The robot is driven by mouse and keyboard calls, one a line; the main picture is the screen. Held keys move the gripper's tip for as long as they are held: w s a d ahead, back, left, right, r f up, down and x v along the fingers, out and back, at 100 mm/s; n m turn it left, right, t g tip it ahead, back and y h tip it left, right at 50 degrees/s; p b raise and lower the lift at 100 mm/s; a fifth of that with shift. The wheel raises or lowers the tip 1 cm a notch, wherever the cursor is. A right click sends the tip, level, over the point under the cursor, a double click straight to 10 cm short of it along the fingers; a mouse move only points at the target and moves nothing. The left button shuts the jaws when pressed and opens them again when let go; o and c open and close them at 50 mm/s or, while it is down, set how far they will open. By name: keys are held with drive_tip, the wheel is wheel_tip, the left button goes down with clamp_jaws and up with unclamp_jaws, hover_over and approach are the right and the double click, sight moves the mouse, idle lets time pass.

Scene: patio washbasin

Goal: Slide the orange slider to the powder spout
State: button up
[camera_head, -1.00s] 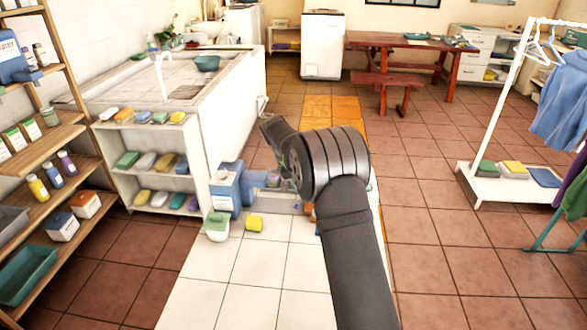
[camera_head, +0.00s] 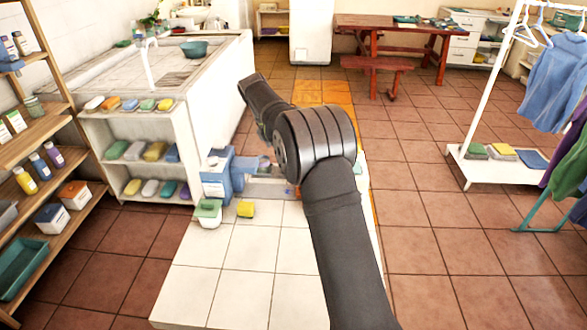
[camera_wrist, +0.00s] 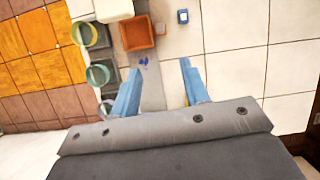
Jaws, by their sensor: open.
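An orange square open tray (camera_wrist: 137,33), which looks like the slider, sits at the top of a grey strip (camera_wrist: 151,90) in the wrist view. My gripper (camera_wrist: 160,66) has two blue fingers apart with nothing between them; the tray is beyond the fingertips, up and left. Small blue marks (camera_wrist: 143,61) show on the strip near the left fingertip. In the head view, a blue-and-white box (camera_head: 216,176), possibly the powder dispenser, stands on the white-tiled surface. My arm hides the gripper and most of the area right of that box. I cannot make out the spout.
Several round cups, one green-rimmed (camera_wrist: 97,75), stand left of the strip. A white box (camera_wrist: 114,9) adjoins the tray. A white-and-green container (camera_head: 208,213) and yellow block (camera_head: 245,209) lie before the blue box. The near white tiles (camera_head: 240,270) are clear.

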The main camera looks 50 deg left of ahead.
drive_tip(key=w+d+r+n+g+y, duration=0.1)
drive_tip(key=w+d+n+g+y, duration=0.3)
drive_tip(key=n, duration=1.3)
drive_tip(key=shift+t+h, duration=0.5)
drive_tip(key=f, duration=1.1)
drive_tip(key=w+d+f, duration=0.1)
drive_tip(key=f, duration=0.5)
clamp_jaws()
